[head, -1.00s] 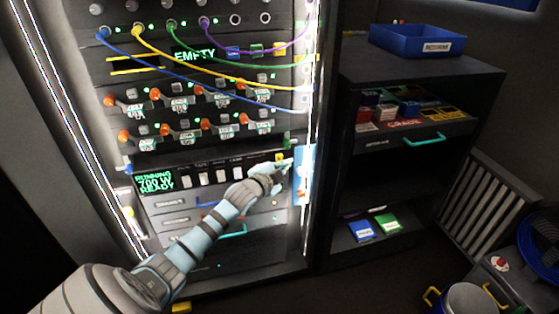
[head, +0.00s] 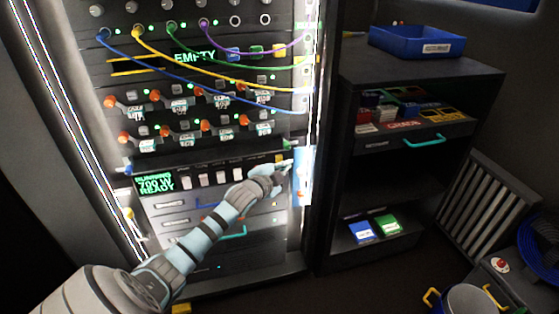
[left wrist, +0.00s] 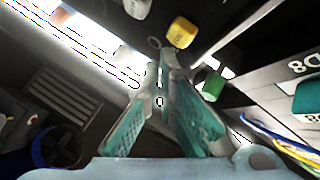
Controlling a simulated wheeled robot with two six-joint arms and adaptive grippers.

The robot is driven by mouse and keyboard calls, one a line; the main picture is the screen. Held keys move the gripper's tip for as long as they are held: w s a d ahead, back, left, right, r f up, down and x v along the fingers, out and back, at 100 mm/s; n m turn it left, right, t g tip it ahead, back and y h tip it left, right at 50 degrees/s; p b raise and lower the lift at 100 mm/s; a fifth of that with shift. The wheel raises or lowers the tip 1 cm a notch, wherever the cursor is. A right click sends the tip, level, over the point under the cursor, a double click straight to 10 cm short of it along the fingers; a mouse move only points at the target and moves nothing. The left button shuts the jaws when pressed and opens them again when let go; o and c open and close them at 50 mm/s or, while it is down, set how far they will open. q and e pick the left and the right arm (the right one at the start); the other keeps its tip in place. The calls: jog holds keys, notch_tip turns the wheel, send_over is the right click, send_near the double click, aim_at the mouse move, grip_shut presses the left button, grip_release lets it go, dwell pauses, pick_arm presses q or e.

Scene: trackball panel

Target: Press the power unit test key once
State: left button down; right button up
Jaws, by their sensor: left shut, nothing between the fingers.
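The power unit (head: 205,172) is a dark panel in the rack, with a green lit display (head: 155,182) reading "RUNNING 700 W READY" and a row of white switches. A small yellow key (head: 279,158) sits at its right end; I take it for the test key, though its label is not readable. My left gripper (head: 286,167) is shut and empty, its tips just below and right of the yellow key. In the left wrist view, the yellow key (left wrist: 182,32) stands beyond the teal fingers (left wrist: 162,72), with a visible gap. My right gripper is not in view.
A green block (left wrist: 212,85) sits close beside the fingers in the left wrist view. A bright rack edge (head: 309,130) runs just right of the gripper. Coloured cables (head: 215,90) hang above. A dark shelf (head: 425,90) with a blue tray (head: 415,42) stands right.

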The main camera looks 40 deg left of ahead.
pick_arm(q)
jog(key=shift+w+a, duration=0.1)
jog(key=shift+w+a, duration=0.15)
jog(key=shift+a, duration=0.1)
jog(key=shift+w+a, duration=0.1)
dwell(0.6)
